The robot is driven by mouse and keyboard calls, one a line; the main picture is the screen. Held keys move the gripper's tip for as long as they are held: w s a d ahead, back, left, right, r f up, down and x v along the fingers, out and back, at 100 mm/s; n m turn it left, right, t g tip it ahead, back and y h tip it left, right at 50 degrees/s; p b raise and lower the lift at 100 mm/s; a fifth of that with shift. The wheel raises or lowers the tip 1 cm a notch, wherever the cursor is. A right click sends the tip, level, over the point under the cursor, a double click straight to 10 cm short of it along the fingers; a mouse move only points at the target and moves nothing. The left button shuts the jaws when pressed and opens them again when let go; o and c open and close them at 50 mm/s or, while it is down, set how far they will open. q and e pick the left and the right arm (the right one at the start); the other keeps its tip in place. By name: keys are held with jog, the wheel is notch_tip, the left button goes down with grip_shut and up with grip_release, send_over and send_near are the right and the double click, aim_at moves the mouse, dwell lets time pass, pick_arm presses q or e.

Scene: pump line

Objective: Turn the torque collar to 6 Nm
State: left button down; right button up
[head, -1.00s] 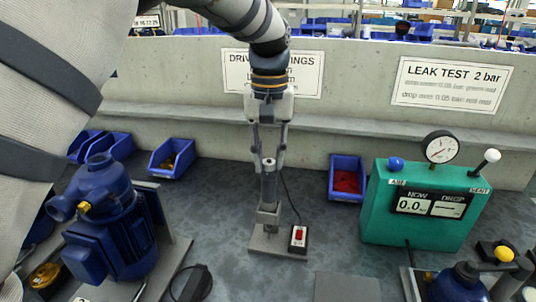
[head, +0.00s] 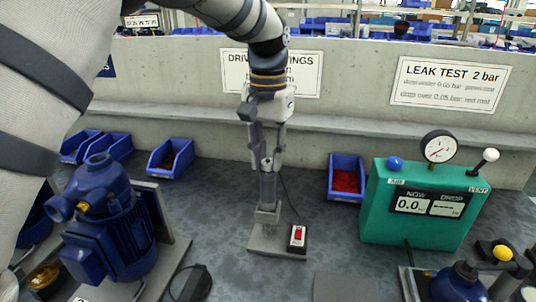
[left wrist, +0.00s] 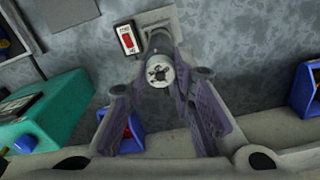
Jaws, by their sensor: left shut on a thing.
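The grey driver (head: 268,188) stands upright in its holder on a small grey base plate (head: 262,245). My left gripper (head: 267,163) comes down from above and is shut around the top of the driver, where the torque collar is. In the left wrist view the driver's round end (left wrist: 160,72) shows end-on between the two fingers of my left gripper (left wrist: 161,64). The fingers hide most of the collar, and I cannot read a torque setting. My right gripper is not in view.
A small box with a red switch (head: 298,235) sits right of the driver, with a cable behind. The green leak tester (head: 420,220) stands further right. A blue bin with red parts (head: 345,160) is behind. A blue pump (head: 105,225) stands left.

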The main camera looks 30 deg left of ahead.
aim_at(268, 161)
pick_arm(q)
jog(key=c, duration=1.4)
grip_release()
jog(key=shift+o, duration=0.2)
jog(key=shift+r, duration=0.1)
notch_tip(268, 161, up, 12)
